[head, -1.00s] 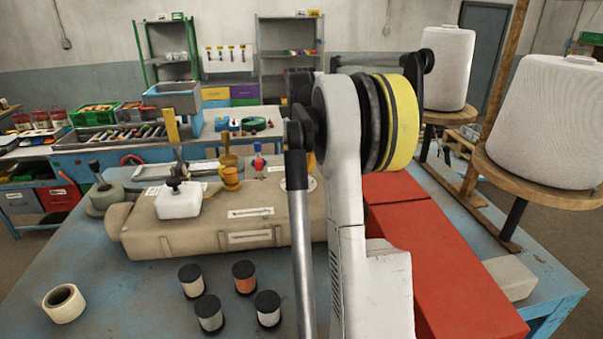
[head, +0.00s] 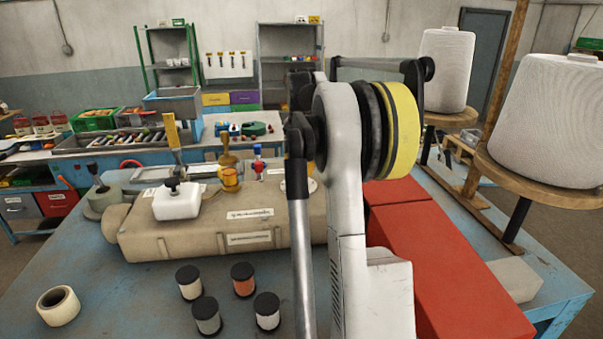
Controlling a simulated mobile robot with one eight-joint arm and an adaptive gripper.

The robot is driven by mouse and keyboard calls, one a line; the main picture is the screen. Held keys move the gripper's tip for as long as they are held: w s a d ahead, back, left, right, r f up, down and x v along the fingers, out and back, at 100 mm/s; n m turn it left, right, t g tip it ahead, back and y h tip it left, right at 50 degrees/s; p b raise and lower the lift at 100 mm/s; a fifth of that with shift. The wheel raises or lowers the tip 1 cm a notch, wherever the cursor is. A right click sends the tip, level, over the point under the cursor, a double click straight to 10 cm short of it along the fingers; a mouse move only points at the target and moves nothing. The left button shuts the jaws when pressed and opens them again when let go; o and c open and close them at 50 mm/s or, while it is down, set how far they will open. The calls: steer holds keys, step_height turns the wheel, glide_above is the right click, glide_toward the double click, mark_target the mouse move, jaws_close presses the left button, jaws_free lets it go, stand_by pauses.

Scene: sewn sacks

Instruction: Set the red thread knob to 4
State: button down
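A small knob with red and blue parts (head: 258,165) stands on top of the beige machine body (head: 200,238), just left of my arm. Any number or mark on it is too small to read. A yellow-amber knob (head: 230,178) stands left of it, with a brass-coloured post (head: 228,150) behind. My arm, with a white link and a yellow-banded joint, fills the middle of the head view and hides the machine's right end. My gripper's fingers cannot be made out; they are hidden behind the arm or out of frame.
A white block with a black knob (head: 177,201) sits on the machine. Several thread spools (head: 207,315) and a tape roll (head: 58,306) lie in front on the blue table (head: 120,300). A red block (head: 440,260) is right of my arm. Large white cones (head: 550,120) stand at right.

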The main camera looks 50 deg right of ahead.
mark_target(302, 171)
steer(key=shift+m, duration=0.3)
steer(key=c, duration=1.2)
jaws_free()
steer(key=shift+c, duration=0.2)
step_height(302, 171, up, 12)
